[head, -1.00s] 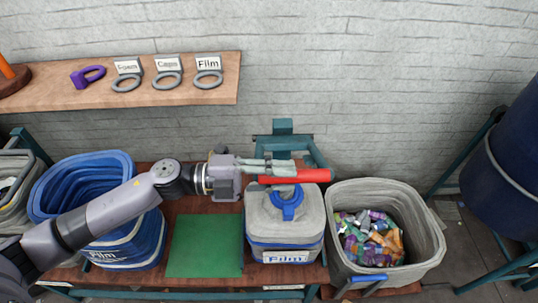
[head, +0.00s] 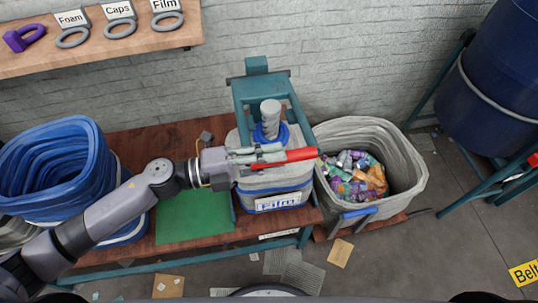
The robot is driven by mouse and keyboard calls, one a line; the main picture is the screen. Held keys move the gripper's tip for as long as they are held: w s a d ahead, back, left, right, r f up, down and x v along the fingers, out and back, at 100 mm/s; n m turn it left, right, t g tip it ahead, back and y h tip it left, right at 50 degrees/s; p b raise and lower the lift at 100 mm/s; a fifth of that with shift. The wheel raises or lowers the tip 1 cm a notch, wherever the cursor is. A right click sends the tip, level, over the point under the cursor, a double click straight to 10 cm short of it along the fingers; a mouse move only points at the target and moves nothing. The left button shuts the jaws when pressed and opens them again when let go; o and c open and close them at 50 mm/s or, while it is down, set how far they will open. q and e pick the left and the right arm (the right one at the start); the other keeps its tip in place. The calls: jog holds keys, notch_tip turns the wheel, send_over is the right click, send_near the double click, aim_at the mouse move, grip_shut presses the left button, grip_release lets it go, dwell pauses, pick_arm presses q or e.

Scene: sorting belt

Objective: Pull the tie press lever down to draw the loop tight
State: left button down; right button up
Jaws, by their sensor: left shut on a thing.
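The tie press (head: 241,88) is a teal frame standing at the back of the bench. Its red lever (head: 290,159) lies nearly level across the front of the bag, its right end tilted slightly up. My left gripper (head: 270,153) is shut on the lever's left part; the fingers hide some of it. The grey bag (head: 275,182) labelled Film sits under the frame, its ribbed grey neck (head: 270,112) standing upright. A blue loop (head: 262,133) goes around the neck's base, partly hidden by my gripper; I cannot tell how tight. My right gripper is not in view.
A grey bin (head: 405,180) of crushed packaging stands right of the press. A green mat (head: 190,218) lies on the bench, and a blue tub (head: 55,165) stands at left. A shelf (head: 100,45) holds labelled rings. Scraps lie on the floor.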

pick_arm(q)
jog(key=shift+s+f, duration=0.1)
jog(key=shift+s, duration=0.05)
jog(key=c, duration=1.4)
grip_release()
jog(key=shift+d, duration=0.1)
jog(key=shift+o, duration=0.2)
